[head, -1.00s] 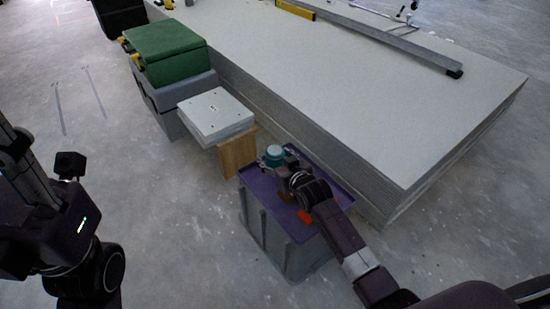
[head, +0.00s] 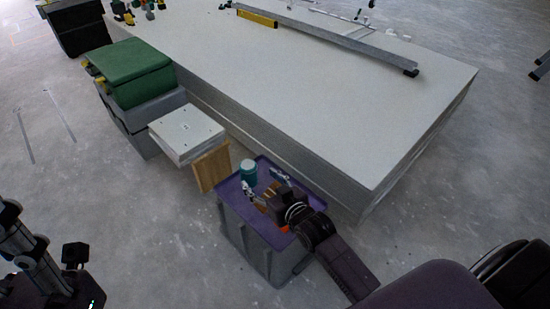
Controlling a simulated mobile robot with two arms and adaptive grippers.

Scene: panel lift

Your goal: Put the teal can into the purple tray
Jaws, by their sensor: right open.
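The teal can (head: 248,173) stands upright in the purple tray (head: 228,190), near its far left corner. The tray lies on top of a grey bin. My right gripper (head: 264,183) is over the tray, just on the near right side of the can. Its fingers are spread, with nothing between them, and a small gap shows between it and the can. The gripper and arm hide part of the tray and some orange and brown things in it. My left arm shows at the lower left, but its fingers are outside the picture.
A large stack of pale panels (head: 300,90) lies behind the tray, with a long metal bar (head: 330,38) on top. A brown board (head: 212,167), white slabs (head: 186,131) and a green-lidded box (head: 132,70) stand to the left.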

